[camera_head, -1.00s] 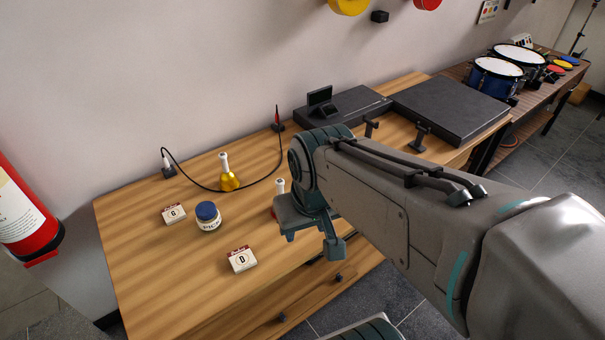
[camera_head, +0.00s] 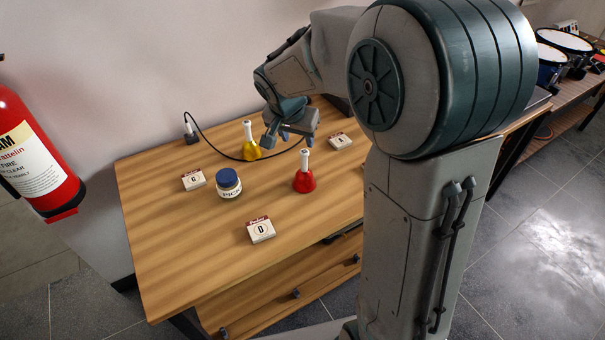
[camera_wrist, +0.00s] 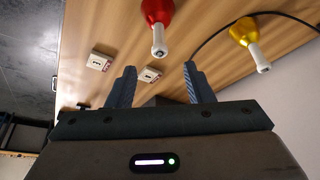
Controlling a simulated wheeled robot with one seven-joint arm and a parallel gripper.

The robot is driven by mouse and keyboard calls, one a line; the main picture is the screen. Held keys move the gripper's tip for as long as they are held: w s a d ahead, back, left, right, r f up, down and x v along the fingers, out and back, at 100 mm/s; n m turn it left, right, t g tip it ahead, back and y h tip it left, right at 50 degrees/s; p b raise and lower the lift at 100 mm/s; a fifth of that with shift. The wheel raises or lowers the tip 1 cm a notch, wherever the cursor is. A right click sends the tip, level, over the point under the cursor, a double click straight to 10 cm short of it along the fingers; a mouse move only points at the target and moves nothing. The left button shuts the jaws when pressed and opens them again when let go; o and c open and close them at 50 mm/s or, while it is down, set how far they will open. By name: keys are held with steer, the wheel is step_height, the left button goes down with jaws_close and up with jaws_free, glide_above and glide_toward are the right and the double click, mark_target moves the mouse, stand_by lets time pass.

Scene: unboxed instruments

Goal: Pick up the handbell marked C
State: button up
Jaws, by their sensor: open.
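A red handbell (camera_head: 304,182) with a white handle stands upright on the wooden table (camera_head: 165,255). A yellow handbell (camera_head: 251,151) with a white handle stands farther back. I cannot read a mark on either bell. My gripper (camera_head: 289,138) is open and empty, above the back of the table, close to the yellow bell in the picture. In the wrist view, the red bell (camera_wrist: 158,14) and yellow bell (camera_wrist: 242,31) lie beyond the open fingers (camera_wrist: 160,66), apart from them.
A blue-lidded jar (camera_head: 229,184) stands left of the red bell. Letter cards lie around: G (camera_head: 194,180), D (camera_head: 261,230), and one unreadable card (camera_head: 340,141). A fire extinguisher (camera_head: 35,155) is at left.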

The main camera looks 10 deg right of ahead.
mark_target(303, 158)
steer(key=x, duration=1.3)
steer(key=shift+f, duration=0.2)
jaws_close()
